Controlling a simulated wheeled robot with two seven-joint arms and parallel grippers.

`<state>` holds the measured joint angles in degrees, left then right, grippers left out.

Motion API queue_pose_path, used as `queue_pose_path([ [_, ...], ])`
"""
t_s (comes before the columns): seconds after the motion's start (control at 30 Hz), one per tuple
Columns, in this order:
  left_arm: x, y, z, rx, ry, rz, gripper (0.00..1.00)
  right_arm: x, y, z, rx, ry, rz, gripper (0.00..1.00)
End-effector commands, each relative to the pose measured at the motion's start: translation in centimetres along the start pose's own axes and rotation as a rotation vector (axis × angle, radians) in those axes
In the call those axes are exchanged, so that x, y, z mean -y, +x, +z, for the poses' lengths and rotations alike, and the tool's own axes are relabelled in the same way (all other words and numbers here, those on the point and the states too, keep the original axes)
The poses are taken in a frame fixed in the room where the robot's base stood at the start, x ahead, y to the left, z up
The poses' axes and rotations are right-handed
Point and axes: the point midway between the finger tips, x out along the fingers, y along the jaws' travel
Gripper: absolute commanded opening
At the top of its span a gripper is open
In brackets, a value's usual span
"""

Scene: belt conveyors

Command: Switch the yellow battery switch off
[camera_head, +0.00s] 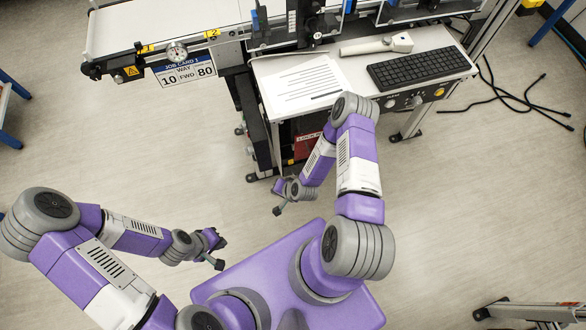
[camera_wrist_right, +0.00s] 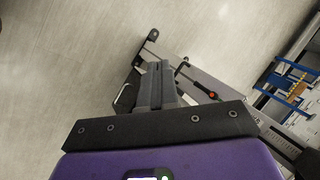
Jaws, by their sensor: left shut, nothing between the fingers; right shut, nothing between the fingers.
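A small yellow knob (camera_head: 439,92), which looks like the yellow battery switch, sits at the right end of the desk's front panel in the head view. Its setting is too small to read. My right gripper (camera_head: 277,210) is low in front of the desk, well to the left of the knob and apart from it. In the right wrist view its fingers (camera_wrist_right: 157,70) are shut with nothing between them. My left gripper (camera_head: 219,264) is shut and empty over open floor at the lower left, far from the knob.
The desk (camera_head: 430,42) holds a paper sheet (camera_head: 300,85), a handheld scanner (camera_head: 380,44) and a black keyboard (camera_head: 418,68). A conveyor (camera_head: 150,22) stands at the upper left. Black cables (camera_head: 515,100) lie on the floor at right. The floor before the desk is clear.

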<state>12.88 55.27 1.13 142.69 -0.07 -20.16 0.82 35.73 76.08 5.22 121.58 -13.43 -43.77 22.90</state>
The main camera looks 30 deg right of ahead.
Motion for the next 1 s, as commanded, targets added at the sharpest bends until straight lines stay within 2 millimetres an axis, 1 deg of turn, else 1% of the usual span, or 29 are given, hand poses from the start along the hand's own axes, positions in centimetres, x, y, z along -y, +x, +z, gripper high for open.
queue_pose_path([
  [0.03, 0.2, 0.6, 0.0, 0.000, 0.000, 0.000, 0.00, -2.0, 2.2, -1.4, -0.076, 0.118, -0.035, 0.00],
  [0.1, 0.3, 0.9, 0.0, 0.000, 0.000, 0.000, 0.00, -4.0, 4.1, -3.2, -0.181, 0.258, -0.093, 0.00],
  [0.13, 0.4, 1.1, 0.0, 0.000, 0.000, 0.000, 0.00, -4.8, 4.7, -4.0, -0.225, 0.315, -0.118, 0.00],
  [0.2, 0.5, 1.4, -0.1, 0.000, 0.000, 0.000, 0.00, -6.9, 5.8, -5.5, -0.321, 0.437, -0.173, 0.00],
  [0.3, 0.6, 1.7, -0.1, 0.000, 0.000, 0.000, 0.00, -9.5, 6.5, -7.0, -0.437, 0.575, -0.245, 0.00],
  [0.4, 0.7, 1.8, -0.1, 0.000, 0.000, 0.000, 0.00, -11.1, 6.7, -7.8, -0.510, 0.657, -0.292, 0.00],
  [0.5, 0.7, 1.9, -0.1, 0.000, 0.000, 0.000, 0.00, -11.7, 6.7, -8.2, -0.542, 0.692, -0.315, 0.00],
  [0.83, 0.7, 1.9, -0.1, 0.000, 0.000, 0.000, 0.00, -11.7, 6.7, -8.3, -0.545, 0.695, -0.318, 0.00],
  [0.93, 0.8, 2.1, -0.1, 0.000, 0.000, 0.000, 0.00, -11.7, 7.2, -8.5, -0.546, 0.694, -0.318, 0.00],
  [1.0, 0.9, 2.5, -0.1, 0.000, 0.000, 0.000, 0.00, -11.7, 7.9, -8.9, -0.545, 0.694, -0.318, 0.00],
])
